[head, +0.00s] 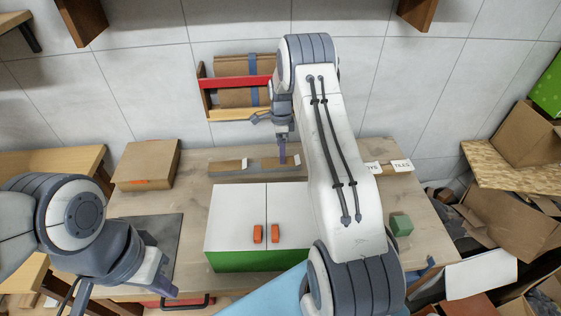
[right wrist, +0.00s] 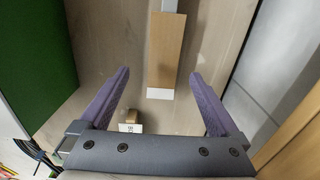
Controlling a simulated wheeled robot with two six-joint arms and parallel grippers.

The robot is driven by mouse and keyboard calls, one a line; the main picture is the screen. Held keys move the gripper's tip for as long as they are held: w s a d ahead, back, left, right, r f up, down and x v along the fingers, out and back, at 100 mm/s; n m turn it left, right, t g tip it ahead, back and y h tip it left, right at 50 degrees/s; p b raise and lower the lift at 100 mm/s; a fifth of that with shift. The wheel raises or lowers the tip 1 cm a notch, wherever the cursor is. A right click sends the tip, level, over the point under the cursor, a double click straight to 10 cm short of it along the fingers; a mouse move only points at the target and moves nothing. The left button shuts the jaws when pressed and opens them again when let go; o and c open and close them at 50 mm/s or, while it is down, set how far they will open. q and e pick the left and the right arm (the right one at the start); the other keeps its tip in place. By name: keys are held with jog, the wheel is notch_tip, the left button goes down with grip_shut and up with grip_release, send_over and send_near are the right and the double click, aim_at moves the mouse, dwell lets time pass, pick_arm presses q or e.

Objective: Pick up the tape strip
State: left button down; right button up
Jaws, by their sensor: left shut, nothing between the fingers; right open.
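No piece can be surely told as the tape strip. A long low strip (head: 265,163) lies on the table behind the white cabinet, with a grey middle, wood-coloured parts and a small white label. In the right wrist view a wood-coloured bar (right wrist: 166,50) with a white end and a grey part at the top lies between the fingers. My right gripper (head: 283,152) is open and empty above this strip; both purple fingers show in the right wrist view (right wrist: 160,78). My left gripper (head: 163,284) is shut and empty at the table's front left, far from the strip.
A white cabinet (head: 235,215) with orange handles and a green base stands mid-table. A cardboard box (head: 147,163) is at the back left, a green block (head: 401,225) at the right. A wall shelf with a red bar (head: 235,82) is behind. Cardboard boxes (head: 525,135) pile up at the right.

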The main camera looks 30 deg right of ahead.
aim_at(273, 162)
jog(key=f, duration=0.1)
jog(key=f+p, duration=0.1)
jog(key=f, duration=0.2)
jog(key=shift+w+d+f+p, duration=0.1)
jog(key=shift+w+p, duration=0.2)
jog(key=shift+p, duration=0.1)
jog(key=shift+f, duration=0.3)
jog(key=c, duration=1.4)
